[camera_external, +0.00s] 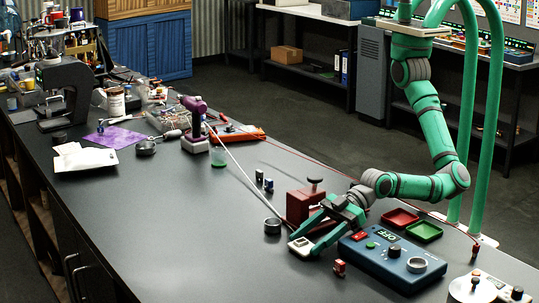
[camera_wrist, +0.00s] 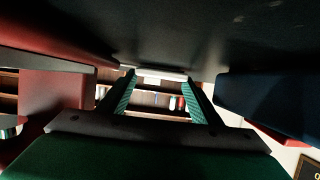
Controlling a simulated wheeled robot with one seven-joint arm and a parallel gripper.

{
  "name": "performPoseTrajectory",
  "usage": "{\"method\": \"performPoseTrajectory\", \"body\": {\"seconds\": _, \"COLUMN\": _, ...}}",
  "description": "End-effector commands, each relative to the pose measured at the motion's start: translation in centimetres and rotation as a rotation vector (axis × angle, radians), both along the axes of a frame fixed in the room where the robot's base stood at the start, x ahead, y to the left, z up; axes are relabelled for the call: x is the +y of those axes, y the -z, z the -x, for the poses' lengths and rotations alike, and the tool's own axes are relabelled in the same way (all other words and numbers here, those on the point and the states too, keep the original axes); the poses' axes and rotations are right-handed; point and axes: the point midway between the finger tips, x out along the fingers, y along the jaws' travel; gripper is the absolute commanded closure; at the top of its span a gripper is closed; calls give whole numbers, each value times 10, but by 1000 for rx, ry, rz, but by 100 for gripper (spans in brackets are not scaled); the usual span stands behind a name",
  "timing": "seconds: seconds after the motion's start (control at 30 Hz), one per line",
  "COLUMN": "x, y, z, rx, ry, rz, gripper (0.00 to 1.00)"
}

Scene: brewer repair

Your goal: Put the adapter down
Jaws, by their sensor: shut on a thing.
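My gripper (camera_external: 303,244) reaches low over the front of the dark bench, its green fingers pointing towards the lower left. It is shut on a small pale piece, seemingly the adapter (camera_external: 300,242), held at the fingertips. I cannot tell whether the piece touches the bench top. In the wrist view, the fingers (camera_wrist: 161,90) stand apart on either side of the pale adapter (camera_wrist: 162,75), seen edge on as a thin bright strip.
A red vise (camera_external: 302,205) stands just behind my gripper, and a blue control box (camera_external: 385,266) is to its right. A metal ring (camera_external: 272,226) and a small red piece (camera_external: 340,267) lie nearby. Red (camera_external: 400,218) and green (camera_external: 425,231) trays sit behind.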

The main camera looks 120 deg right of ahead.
Motion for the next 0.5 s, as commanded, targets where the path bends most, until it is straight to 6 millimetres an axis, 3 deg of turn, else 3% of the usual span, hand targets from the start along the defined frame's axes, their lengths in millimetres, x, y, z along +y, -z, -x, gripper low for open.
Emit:
{"method": "performPoseTrajectory", "body": {"seconds": 0.1, "x": 0, "y": 1, "z": 0, "rx": -1, "ry": 0, "rz": -1, "gripper": 67}}
{"method": "performPoseTrajectory", "body": {"seconds": 0.13, "x": 0, "y": 1, "z": 0, "rx": 0, "ry": 0, "rz": -1, "gripper": 40}}
{"method": "performPoseTrajectory", "body": {"seconds": 0.2, "x": 0, "y": 1, "z": 0, "rx": 0, "ry": 0, "rz": -1, "gripper": 23}}
{"method": "performPoseTrajectory", "body": {"seconds": 0.5, "x": 4, "y": 0, "z": 1, "rx": 0, "ry": -6, "rz": -2, "gripper": 23}}
